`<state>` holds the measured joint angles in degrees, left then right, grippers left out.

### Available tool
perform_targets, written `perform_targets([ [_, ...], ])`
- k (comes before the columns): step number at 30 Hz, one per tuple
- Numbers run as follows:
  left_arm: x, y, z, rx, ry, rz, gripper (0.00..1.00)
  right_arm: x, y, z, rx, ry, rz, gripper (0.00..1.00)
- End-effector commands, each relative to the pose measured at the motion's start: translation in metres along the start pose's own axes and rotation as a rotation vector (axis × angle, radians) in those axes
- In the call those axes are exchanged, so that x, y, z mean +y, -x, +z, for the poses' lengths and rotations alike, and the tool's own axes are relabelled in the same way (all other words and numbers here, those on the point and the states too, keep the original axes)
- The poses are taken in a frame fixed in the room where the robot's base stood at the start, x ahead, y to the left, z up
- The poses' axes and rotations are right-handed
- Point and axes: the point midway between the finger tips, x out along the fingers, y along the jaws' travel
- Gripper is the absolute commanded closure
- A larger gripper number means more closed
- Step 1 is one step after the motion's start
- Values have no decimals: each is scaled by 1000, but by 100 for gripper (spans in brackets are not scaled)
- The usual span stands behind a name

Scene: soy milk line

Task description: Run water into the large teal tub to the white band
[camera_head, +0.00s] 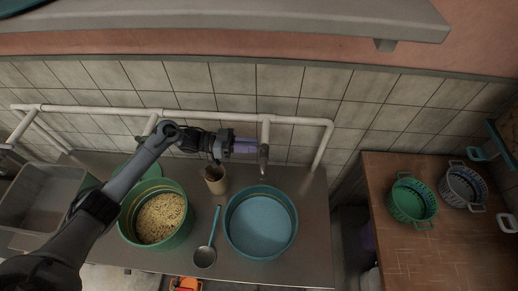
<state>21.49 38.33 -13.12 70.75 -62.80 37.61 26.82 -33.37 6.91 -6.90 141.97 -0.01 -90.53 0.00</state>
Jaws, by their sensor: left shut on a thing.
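The large teal tub (229,239) stands on the metal counter, just below the tap. A smooth pale blue surface fills its inside; I cannot tell how deep the water is, and no white band can be made out. The tap (263,158) comes down from the white pipe along the wall, with its spout above the tub's back rim. My left gripper (247,147) reaches in from the left, with its purple fingers shut at the tap. The small part between the fingers is hidden. My right gripper is not in view.
A green tub (125,229) of soybeans stands left of the teal tub. A ladle (205,256) and a brown cup (215,180) sit between them. A grey basin (40,198) is at far left. Green (412,203) and grey baskets (463,187) sit on the brown table at right.

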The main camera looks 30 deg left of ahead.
Motion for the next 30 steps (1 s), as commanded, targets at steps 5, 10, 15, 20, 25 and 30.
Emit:
perform_targets([
  [5, 1, 0, 2, -4, 4, 1, 100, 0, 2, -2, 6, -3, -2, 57],
  [10, 1, -1, 2, -4, 4, 0, 60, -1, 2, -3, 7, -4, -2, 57],
  [15, 1, -1, 1, -3, 3, 0, 57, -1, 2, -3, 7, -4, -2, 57],
  [20, 1, -1, 0, -2, 2, 0, 57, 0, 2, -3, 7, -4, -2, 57],
  [25, 3, -1, -10, -1, 1, 1, 57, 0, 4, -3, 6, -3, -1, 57],
  [30, 8, -1, -35, -2, -1, 1, 57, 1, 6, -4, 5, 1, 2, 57],
])
